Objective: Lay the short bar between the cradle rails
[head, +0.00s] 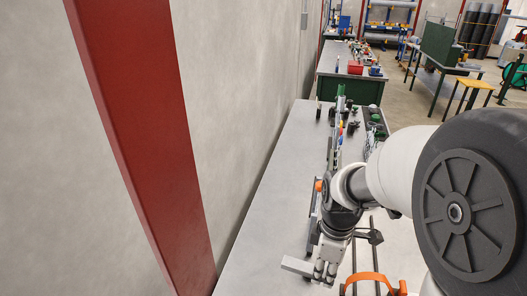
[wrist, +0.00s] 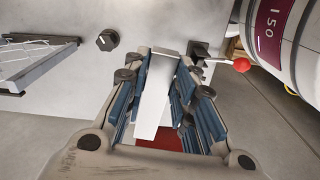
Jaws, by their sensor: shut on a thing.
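The short bar, a pale grey flat-sided piece, shows in the head view (head: 297,265) and in the wrist view (wrist: 154,95). My gripper (head: 326,271) is shut on it, and the bar sticks out to the left of the fingers in the head view. In the wrist view the bar lies between the blue-padded fingers (wrist: 168,100). It appears to be above the bench surface, but the exact gap is hard to tell. Two thin dark parallel rods (head: 373,262) lie right of my gripper; I cannot tell whether they are the cradle rails.
The long grey bench (head: 262,210) is bare along its left side. A red post (head: 150,150) stands close left. An orange curved part (head: 372,277) is near right. The wrist view shows a mesh panel (wrist: 35,62), a black knob (wrist: 107,40) and a red ball-ended lever (wrist: 241,64).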

